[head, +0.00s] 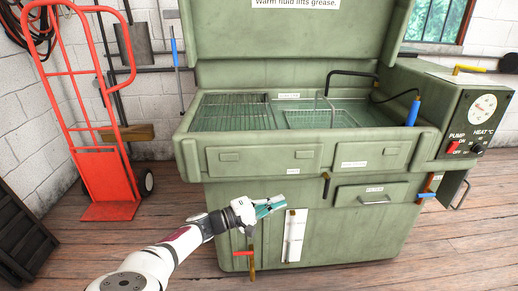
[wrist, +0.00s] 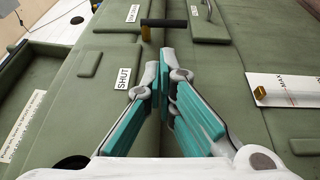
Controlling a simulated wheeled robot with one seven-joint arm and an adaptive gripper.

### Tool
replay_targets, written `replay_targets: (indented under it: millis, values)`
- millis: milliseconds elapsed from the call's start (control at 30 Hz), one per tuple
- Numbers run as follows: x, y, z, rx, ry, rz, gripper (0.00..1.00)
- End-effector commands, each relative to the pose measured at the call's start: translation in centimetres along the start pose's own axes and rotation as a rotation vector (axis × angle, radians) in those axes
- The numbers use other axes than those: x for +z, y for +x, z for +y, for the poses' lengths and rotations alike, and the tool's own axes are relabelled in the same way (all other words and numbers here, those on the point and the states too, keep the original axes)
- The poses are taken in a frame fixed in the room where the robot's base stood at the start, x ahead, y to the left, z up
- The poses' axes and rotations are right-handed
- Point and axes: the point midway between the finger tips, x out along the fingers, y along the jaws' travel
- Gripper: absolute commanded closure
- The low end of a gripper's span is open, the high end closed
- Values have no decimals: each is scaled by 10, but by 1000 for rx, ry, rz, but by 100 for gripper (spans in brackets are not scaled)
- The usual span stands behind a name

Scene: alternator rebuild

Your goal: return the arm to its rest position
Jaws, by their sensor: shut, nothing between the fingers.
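My gripper (head: 270,206) is in front of the lower cabinet of the green parts washer (head: 350,228) in the head view. My arm reaches up to it from the bottom left. In the wrist view the teal fingers of my gripper (wrist: 166,85) come together at the tips, with nothing between them. A dark handle on a brass stem (wrist: 163,24) shows beyond the fingertips. I cannot tell if the fingers touch the cabinet front.
A white level strip (head: 294,236) is right of my gripper, and a red-handled valve (head: 247,253) is below it. A drawer (head: 372,196) is at the right. A red hand truck (head: 106,180) stands at the left wall. The wooden floor (head: 130,238) left of my arm is clear.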

Motion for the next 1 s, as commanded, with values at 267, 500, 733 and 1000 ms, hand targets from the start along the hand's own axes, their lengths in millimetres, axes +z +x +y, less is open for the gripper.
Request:
replay_targets:
  millis: [267, 500, 733, 1000]
  values:
    - [44, 38, 15, -195, 0, -206, 100]
    - [102, 60, 32, -474, -7, -426, 100]
    - [152, 61, 55, -742, -6, -571, 100]
    - [204, 48, 95, -1044, 16, -651, 100]
